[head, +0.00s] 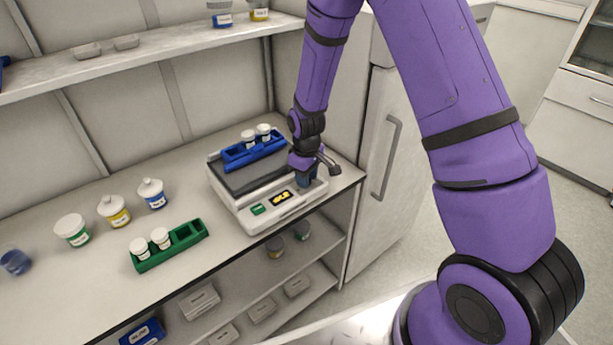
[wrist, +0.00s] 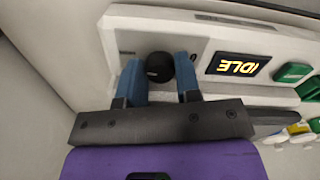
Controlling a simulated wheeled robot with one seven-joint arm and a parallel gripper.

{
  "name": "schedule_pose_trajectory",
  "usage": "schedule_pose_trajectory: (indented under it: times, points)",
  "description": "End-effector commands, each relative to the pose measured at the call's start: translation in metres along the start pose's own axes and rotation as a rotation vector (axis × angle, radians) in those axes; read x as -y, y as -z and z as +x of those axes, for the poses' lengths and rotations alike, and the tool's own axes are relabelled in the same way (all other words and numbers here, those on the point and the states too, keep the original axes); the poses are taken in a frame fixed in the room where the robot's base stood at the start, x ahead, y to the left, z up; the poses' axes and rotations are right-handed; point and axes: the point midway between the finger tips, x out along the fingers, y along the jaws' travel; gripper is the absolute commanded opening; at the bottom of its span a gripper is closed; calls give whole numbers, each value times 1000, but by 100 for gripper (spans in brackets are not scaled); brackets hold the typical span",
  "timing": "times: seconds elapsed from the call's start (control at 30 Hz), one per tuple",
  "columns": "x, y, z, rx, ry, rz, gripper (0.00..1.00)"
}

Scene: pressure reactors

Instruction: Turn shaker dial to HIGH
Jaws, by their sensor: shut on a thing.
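The shaker (head: 262,205) is a white box with a dark top, on the right end of the bench. Its display (wrist: 239,66) reads IDLE in yellow, with a green button (wrist: 292,73) beside it. The shaker dial (wrist: 160,66) is a round black knob on the front panel. My gripper (wrist: 160,75) has its blue fingers on both sides of the dial, shut on it. In the head view my gripper (head: 307,178) is at the right end of the shaker's front and hides the dial. I cannot read the dial's marks.
A blue rack (head: 240,158) with two white-capped vials sits on the shaker. A green rack (head: 188,238) with two vials, several lidded jars (head: 115,211) and a blue cup (head: 15,262) stand to the left. A fridge (head: 385,170) is close on the right.

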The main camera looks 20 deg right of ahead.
Motion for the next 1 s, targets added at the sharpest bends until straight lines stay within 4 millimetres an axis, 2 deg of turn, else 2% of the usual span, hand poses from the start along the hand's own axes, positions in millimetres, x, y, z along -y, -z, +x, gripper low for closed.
schedule_pose_trajectory:
  times: [0.63,0.67,0.7,1.0]
  points:
    - [-1,1,-1,-3,-1,54,8]
    - [-1,1,-1,-3,-1,54,36]
    - [-1,1,-1,-3,-1,54,42]
    - [0,0,-2,-2,-1,52,42]
